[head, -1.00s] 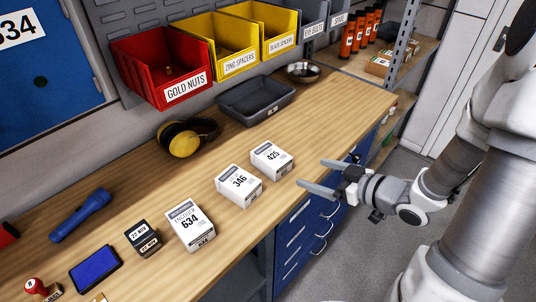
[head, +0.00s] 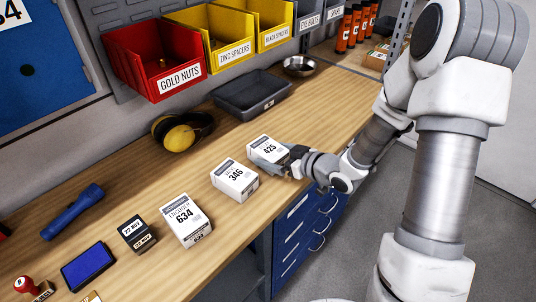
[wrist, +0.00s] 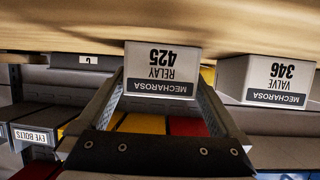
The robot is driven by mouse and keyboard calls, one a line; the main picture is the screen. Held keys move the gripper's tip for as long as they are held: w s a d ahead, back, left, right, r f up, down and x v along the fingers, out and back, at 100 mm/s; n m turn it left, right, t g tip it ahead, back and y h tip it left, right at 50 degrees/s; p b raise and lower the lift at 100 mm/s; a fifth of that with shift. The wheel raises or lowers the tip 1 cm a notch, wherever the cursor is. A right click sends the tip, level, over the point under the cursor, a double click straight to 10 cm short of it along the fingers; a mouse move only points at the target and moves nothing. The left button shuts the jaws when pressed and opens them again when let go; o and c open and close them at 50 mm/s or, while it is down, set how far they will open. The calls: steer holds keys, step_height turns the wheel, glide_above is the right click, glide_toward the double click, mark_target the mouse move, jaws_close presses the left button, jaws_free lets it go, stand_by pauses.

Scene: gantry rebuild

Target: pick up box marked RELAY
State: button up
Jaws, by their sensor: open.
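The white box marked RELAY 425 (head: 267,146) stands on the wooden workbench (head: 330,107), the farthest of the three boxes. In the wrist view the RELAY box (wrist: 162,66) appears upside down, its label facing the camera. My gripper (head: 265,161) is open at the bench's front edge, its fingers reaching along the box. In the wrist view the box stands between the two fingers of my gripper (wrist: 160,82). I cannot tell whether either finger touches it.
A white VALVE 346 box (head: 235,179) stands close beside it, then the 634 box (head: 186,220). Bins (head: 160,85) hang above.

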steer(key=shift+x, duration=1.45)
steer(key=c, duration=1.3)
steer(key=shift+c, duration=0.4)
steer(key=shift+r, duration=0.2)
